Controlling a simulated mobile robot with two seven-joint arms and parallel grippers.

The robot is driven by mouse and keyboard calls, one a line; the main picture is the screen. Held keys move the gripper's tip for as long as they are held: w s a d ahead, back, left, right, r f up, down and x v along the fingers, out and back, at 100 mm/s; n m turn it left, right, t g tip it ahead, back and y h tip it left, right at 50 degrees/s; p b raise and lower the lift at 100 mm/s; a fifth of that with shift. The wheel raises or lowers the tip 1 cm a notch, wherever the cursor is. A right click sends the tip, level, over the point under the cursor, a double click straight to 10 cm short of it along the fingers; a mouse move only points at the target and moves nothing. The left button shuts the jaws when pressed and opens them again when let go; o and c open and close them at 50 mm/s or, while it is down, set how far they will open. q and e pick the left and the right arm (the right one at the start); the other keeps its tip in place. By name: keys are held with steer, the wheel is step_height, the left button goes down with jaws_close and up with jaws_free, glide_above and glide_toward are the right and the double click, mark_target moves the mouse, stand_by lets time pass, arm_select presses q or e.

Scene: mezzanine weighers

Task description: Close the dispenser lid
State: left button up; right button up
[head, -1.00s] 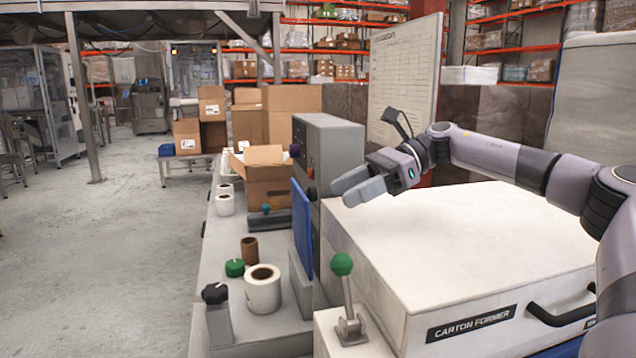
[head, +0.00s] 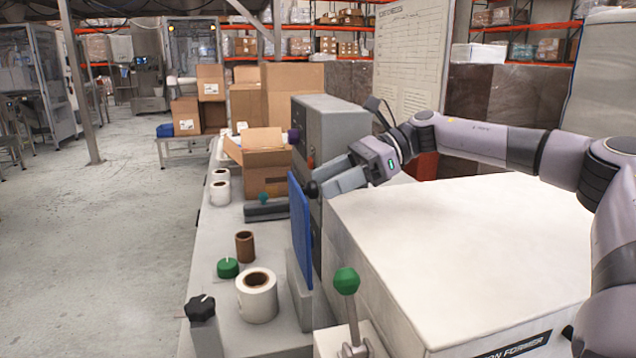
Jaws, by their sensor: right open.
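A blue upright panel (head: 300,232), which looks like the dispenser lid, stands raised on edge at the right side of the bench, above a low grey body (head: 300,300). My right gripper (head: 332,182) comes in from the right, open and empty, with its grey fingers pointing left. In the picture its fingertips are close to the panel's upper right edge, beside a black knob (head: 312,188). I cannot tell whether they touch either. The far side of the panel is hidden. My left gripper is not in view.
The large white carton former (head: 460,245) lies under my right arm, with a green-knobbed lever (head: 346,281) in front. A grey control box (head: 335,135) stands behind the panel. A white roll (head: 257,296), brown core (head: 245,246) and open carton (head: 262,165) occupy the bench.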

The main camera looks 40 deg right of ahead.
steer(key=shift+x, duration=1.4)
steer(key=shift+c, duration=0.4)
jaws_close()
steer(key=shift+d, duration=0.1)
steer(key=shift+w, duration=0.1)
